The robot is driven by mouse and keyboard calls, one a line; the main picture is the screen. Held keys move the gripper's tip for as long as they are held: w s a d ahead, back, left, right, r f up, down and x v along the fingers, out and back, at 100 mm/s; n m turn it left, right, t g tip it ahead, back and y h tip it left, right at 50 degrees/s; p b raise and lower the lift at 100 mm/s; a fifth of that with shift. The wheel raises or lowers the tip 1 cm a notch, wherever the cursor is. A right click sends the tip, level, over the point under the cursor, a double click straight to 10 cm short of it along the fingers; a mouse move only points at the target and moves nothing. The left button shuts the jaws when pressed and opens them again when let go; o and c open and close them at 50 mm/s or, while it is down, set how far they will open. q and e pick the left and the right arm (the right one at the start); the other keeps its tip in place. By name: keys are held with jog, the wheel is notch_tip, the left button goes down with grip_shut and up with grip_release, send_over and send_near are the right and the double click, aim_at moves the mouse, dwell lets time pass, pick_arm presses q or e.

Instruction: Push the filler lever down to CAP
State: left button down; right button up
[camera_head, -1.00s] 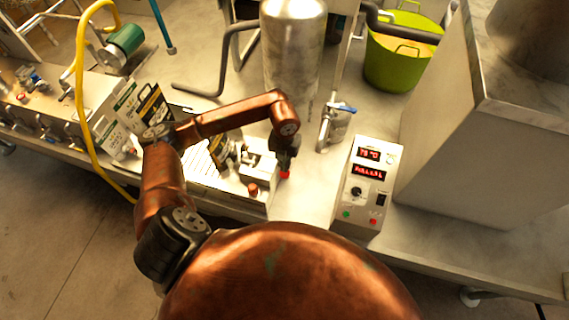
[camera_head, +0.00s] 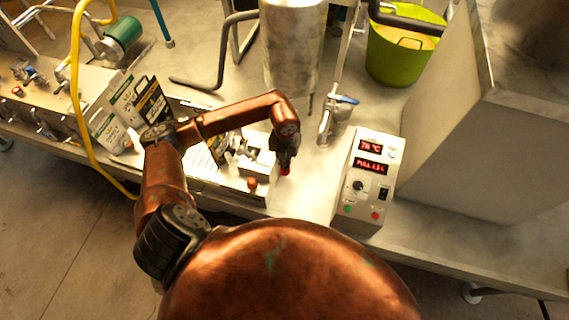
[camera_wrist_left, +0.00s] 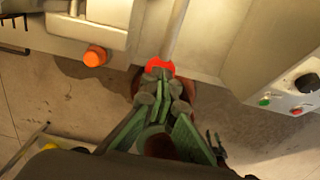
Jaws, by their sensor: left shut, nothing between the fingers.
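The filler lever shows in the left wrist view as a pale rod with a red end (camera_wrist_left: 160,66). In the head view only its red end (camera_head: 285,171) shows clearly, just below my left gripper (camera_head: 284,160). My left gripper is shut and empty, pointing down. In the wrist view its fingertips (camera_wrist_left: 158,75) are right at the red end and overlap it; I cannot tell for sure whether they touch. The rest of the lever is largely hidden in the head view. I cannot make out a CAP mark. My right gripper is not in view.
A control box (camera_head: 370,172) with red displays stands right of the gripper. A blue-handled valve (camera_head: 343,100) and a steel cylinder (camera_head: 291,50) are behind. A red-orange knob (camera_head: 252,183) sits just left. Pouches (camera_head: 110,125) and a yellow hose (camera_head: 78,80) are further left.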

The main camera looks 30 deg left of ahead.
pick_arm(q)
jog(key=shift+w+a+f+b, duration=0.1)
jog(key=shift+w+f+b, duration=0.1)
jog(key=shift+f+b, duration=0.6)
jog(key=shift+w+f+b, duration=0.2)
jog(key=shift+f+b, duration=0.35)
jog(key=shift+f, duration=0.3)
jog(key=shift+r, duration=0.1)
jog(key=shift+r+p, duration=0.45)
jog(key=shift+r, duration=0.05)
notch_tip(320, 180, up, 9)
jog(key=p, duration=0.4)
jog(key=shift+p, duration=0.35)
